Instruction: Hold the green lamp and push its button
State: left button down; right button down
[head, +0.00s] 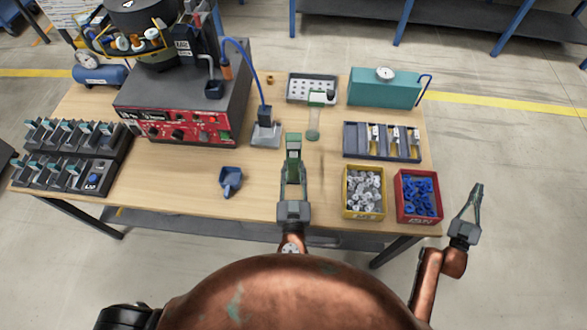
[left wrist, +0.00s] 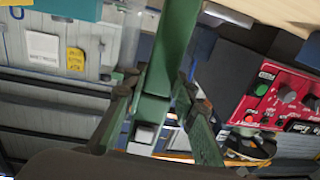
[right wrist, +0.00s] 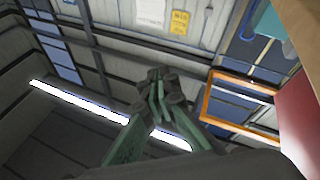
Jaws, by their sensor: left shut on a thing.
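The green lamp (head: 293,143) is in my left gripper (head: 293,165), above the bench's front middle. In the left wrist view the lamp's long green body (left wrist: 170,60) runs up between the two fingers. A pale square (left wrist: 145,133), which looks like its button, shows low on the body. My right gripper (head: 478,190) is off the bench's right side, away from the lamp. Its fingertips meet in the right wrist view (right wrist: 158,85), with nothing between them.
A yellow bin (head: 348,212) of grey parts and a red bin (head: 402,214) of blue parts stand front right. A blue scoop (head: 230,181) lies left of the lamp. A clear greenish cylinder (head: 314,126) stands behind it. The red control panel (head: 180,128) is at left.

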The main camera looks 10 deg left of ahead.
aim_at(294, 155)
notch_tip(294, 155, up, 16)
jog(key=s+a+n+t, duration=0.1)
jog(key=s+a+t, duration=0.1)
jog(key=a+t, duration=0.15)
jog(key=w+a+r+n+t+y, duration=0.1)
jog(key=a+r+n+t+y, duration=0.25)
jog(key=a+y, duration=0.2)
jog(key=a+r+n+g+y, duration=0.3)
jog(key=a+n+g+y, duration=0.3)
jog(key=a+y, duration=1.3)
jog(key=s+a+f+n+g, duration=0.2)
jog(key=s+a+f+g, duration=0.15)
jog(key=a, duration=0.65)
jog(key=s+a+f+n+g+h, duration=0.15)
jog(key=s+a, duration=0.25)
jog(key=a, duration=0.6)
jog(key=s+a+f+n+g, duration=0.1)
jog(key=s+a+f+g, duration=0.25)
jog(key=a, duration=0.65)
jog(key=w+a, duration=0.1)
jog(key=w, duration=0.7)
jog(key=shift+a, duration=0.2)
jog(key=shift+w, duration=0.1)
